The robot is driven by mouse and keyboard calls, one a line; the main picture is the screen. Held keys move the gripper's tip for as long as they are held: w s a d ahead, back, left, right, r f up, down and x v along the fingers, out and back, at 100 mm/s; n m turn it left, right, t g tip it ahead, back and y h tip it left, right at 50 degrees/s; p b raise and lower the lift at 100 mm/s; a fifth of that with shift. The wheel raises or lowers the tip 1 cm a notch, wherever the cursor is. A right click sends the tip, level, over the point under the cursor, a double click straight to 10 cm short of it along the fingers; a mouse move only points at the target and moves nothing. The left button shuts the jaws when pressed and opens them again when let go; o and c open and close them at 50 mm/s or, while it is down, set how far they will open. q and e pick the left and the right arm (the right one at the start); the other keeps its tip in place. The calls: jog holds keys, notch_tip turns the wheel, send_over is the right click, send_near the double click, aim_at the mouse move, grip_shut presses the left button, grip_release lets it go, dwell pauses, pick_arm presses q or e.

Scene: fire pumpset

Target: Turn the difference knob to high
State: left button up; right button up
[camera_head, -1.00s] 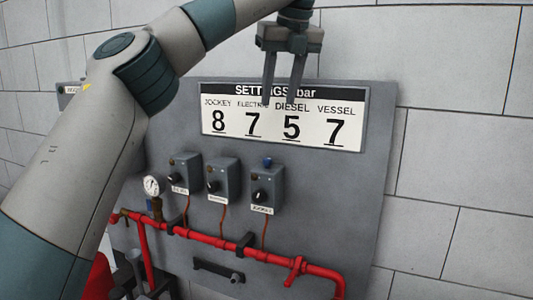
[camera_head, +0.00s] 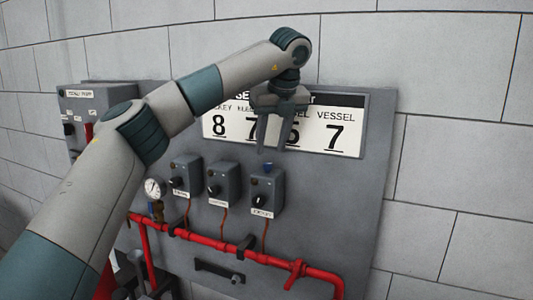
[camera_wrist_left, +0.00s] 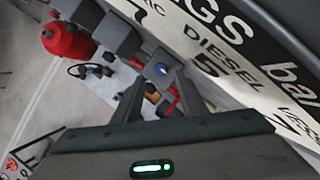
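Three grey switch boxes with black front knobs are on the wall panel in the head view. The right box (camera_head: 266,189) has a small blue knob (camera_head: 268,165) on top, which I take to be the difference knob; its setting is too small to read. The blue knob also shows in the left wrist view (camera_wrist_left: 160,69), lined up between the fingertips. My left gripper (camera_head: 271,149) points down just above it, fingers apart and empty, apparently not touching it. It also shows in the wrist view (camera_wrist_left: 158,80). My right gripper is out of view.
A settings sign (camera_head: 345,136) is behind the gripper and partly hidden by it. Left of the right box are the middle box (camera_head: 224,181) and left box (camera_head: 187,177). A gauge (camera_head: 153,188) and red pipe (camera_head: 205,240) are lower down.

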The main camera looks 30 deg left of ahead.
aim_at(267, 163)
pick_arm(q)
jog(key=p+x, duration=0.1)
jog(key=x, duration=0.2)
jog(key=shift+a+f, duration=0.25)
jog(key=shift+f, duration=0.05)
jog(key=shift+p+x, duration=0.35)
jog(key=shift+x, duration=0.4)
jog(key=shift+w, duration=0.1)
jog(key=shift+d, duration=0.1)
grip_shut()
